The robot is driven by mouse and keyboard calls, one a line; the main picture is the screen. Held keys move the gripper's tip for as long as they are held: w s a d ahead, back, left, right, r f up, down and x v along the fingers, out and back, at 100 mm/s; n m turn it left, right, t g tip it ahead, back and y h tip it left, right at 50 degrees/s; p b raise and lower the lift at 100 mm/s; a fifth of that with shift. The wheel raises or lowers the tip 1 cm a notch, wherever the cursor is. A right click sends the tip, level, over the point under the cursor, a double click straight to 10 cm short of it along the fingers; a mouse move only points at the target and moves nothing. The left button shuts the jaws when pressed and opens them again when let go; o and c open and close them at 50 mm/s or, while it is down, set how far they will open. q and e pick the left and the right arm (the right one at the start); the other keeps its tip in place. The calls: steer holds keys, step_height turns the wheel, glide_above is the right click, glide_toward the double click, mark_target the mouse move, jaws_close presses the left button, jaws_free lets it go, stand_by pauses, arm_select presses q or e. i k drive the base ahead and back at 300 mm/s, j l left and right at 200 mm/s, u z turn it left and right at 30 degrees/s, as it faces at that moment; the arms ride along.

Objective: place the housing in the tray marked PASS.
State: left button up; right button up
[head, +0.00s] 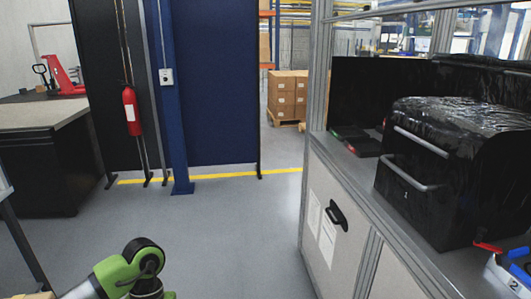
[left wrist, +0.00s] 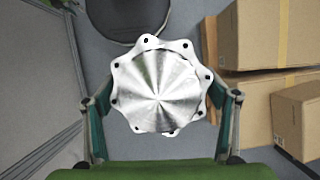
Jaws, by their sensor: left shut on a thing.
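The housing (left wrist: 158,80) is a round, silver metal part with a scalloped, holed flange, seen face-on in the left wrist view. My left gripper (left wrist: 165,100) is shut on it, with one finger at each side. The housing is off the floor. In the head view a green and grey arm (head: 125,268) of mine shows at the bottom left; no gripper shows there. My right gripper is not in view. No tray marked PASS can be made out.
A bench (head: 380,200) at right holds a black, film-covered case (head: 440,160), dark flat items with green and red edges (head: 358,142), and a blue-white item marked 2 (head: 512,272). Cardboard boxes (left wrist: 265,35) show in the left wrist view. Floor (head: 230,235) ahead is clear.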

mark_target(348, 135)
steer(key=i+u, duration=0.1)
steer(key=i, duration=1.05)
steer(key=i+z, duration=0.2)
steer(key=i, duration=0.4)
steer(key=i+j+z, duration=0.15)
steer(key=i, duration=0.45)
steer(key=i+z, duration=0.3)
steer(key=z, duration=0.15)
steer(key=i+j+z, duration=0.2)
steer(key=z, duration=0.2)
steer(key=i+j+z, duration=0.2)
steer(key=z, duration=0.25)
steer(key=i+j, duration=0.05)
steer(key=i, duration=0.05)
